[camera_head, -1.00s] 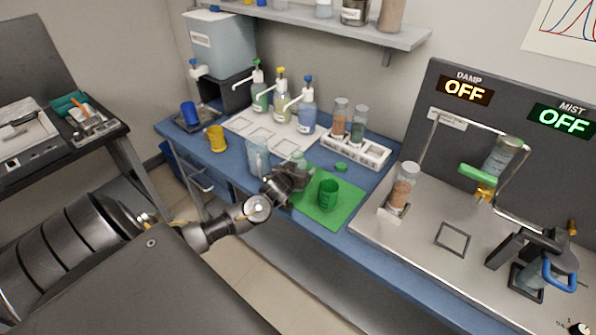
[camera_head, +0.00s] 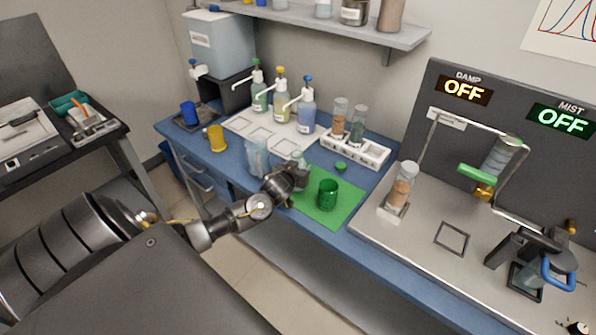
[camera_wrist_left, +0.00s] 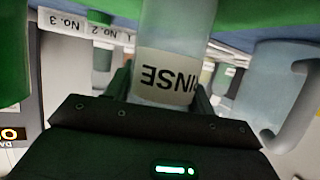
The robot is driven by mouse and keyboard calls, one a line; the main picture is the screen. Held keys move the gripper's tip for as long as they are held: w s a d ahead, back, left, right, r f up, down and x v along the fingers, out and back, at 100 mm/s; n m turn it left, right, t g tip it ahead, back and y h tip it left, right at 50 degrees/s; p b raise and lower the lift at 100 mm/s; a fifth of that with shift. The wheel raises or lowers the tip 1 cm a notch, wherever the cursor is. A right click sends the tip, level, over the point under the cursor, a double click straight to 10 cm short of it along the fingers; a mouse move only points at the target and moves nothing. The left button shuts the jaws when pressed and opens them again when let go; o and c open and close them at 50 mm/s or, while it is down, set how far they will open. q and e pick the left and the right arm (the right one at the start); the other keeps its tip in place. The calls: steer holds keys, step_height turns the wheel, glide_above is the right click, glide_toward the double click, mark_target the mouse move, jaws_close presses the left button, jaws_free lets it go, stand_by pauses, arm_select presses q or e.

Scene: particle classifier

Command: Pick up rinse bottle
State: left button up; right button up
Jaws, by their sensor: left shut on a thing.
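The rinse bottle (camera_wrist_left: 175,90) is pale and translucent, with a white label reading "RINSE" upside down in the left wrist view. My left gripper (camera_wrist_left: 162,92) is shut on it, with a dark finger on each side of the label. In the head view my left gripper (camera_head: 290,178) is at the left edge of the green mat (camera_head: 335,214). Its dark body hides most of the bottle; only a pale part (camera_head: 298,158) shows behind it. Whether the bottle touches the bench cannot be told. My right gripper is not in view.
A green cup (camera_head: 328,194) stands on the mat, right of my gripper. A clear pitcher (camera_head: 257,158) stands close on the left. Behind are pump bottles (camera_head: 306,108) and a white rack (camera_head: 350,150) with two vials. A small green cap (camera_head: 341,167) lies nearby.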

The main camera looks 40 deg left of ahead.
arm_select(q)
steer(key=shift+r, duration=0.25)
steer(key=s+a+r, duration=0.4)
steer(key=s+r, duration=0.8)
steer(key=s, duration=0.1)
steer(key=shift+a+r+b, duration=0.15)
steer(key=shift+r+b, duration=0.15)
steer(key=shift+b, duration=0.15)
stand_by(0.7)
steer(key=shift+s, duration=0.15)
